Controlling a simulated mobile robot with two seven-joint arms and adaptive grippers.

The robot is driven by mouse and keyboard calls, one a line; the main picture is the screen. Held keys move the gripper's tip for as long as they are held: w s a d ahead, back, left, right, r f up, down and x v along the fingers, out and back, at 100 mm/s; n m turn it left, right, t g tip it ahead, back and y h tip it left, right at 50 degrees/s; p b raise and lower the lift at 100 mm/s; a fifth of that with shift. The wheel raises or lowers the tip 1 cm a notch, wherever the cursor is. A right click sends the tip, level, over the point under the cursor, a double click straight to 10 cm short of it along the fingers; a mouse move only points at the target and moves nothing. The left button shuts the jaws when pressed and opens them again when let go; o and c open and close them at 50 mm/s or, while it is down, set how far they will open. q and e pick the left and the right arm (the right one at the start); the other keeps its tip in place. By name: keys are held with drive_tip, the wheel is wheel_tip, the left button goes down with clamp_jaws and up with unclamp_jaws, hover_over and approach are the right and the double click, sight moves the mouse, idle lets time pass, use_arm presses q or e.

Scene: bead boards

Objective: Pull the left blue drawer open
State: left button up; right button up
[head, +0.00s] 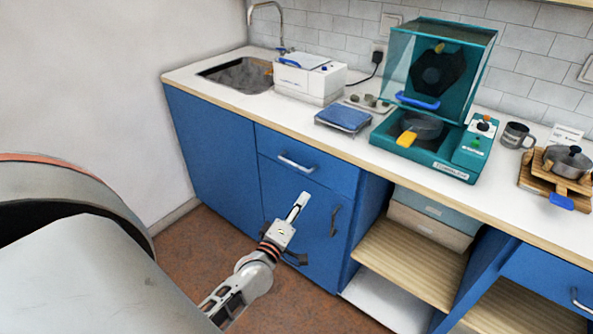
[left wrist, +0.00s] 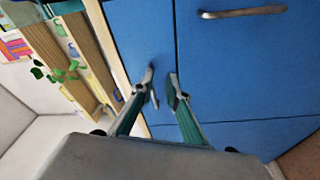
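The left blue drawer (head: 309,175) is shut, flush in the cabinet under the counter. Its light bar handle (head: 296,163) is fully visible in the head view. My left gripper (head: 302,229) is open and empty in front of the cabinet, below the handle in the picture. In the left wrist view its two fingers (left wrist: 162,84) stand apart before the blue fronts. My right gripper is not in view.
Below the drawer is a blue door with a dark vertical handle (head: 335,221). Open shelves (head: 410,260) lie to its right. The counter (head: 300,128) above holds a sink, a white box, a blue scale and a teal machine. The floor (head: 215,240) before the cabinet is clear.

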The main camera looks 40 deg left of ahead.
sight(293, 163)
use_arm(q)
drive_tip(key=shift+w+a+r+n+y+b, duration=0.25)
drive_tip(key=shift+w+a+r+n+y, duration=0.4)
drive_tip(key=shift+w+a+n, duration=0.8)
drive_tip(key=shift+w+a+r+n+y+b, duration=0.2)
drive_tip(key=shift+w+a+r+n+y, duration=0.5)
drive_tip(key=shift+w+a, duration=1.15)
drive_tip(key=shift+w+a+r+n+y+b, duration=0.25)
drive_tip(key=shift+w+a+r+n+y, duration=0.35)
drive_tip(key=shift+w+a+n, duration=1.05)
drive_tip(key=shift+s+a+f, duration=0.15)
drive_tip(key=shift+s+a, duration=0.05)
drive_tip(key=shift+s, duration=0.1)
clamp_jaws()
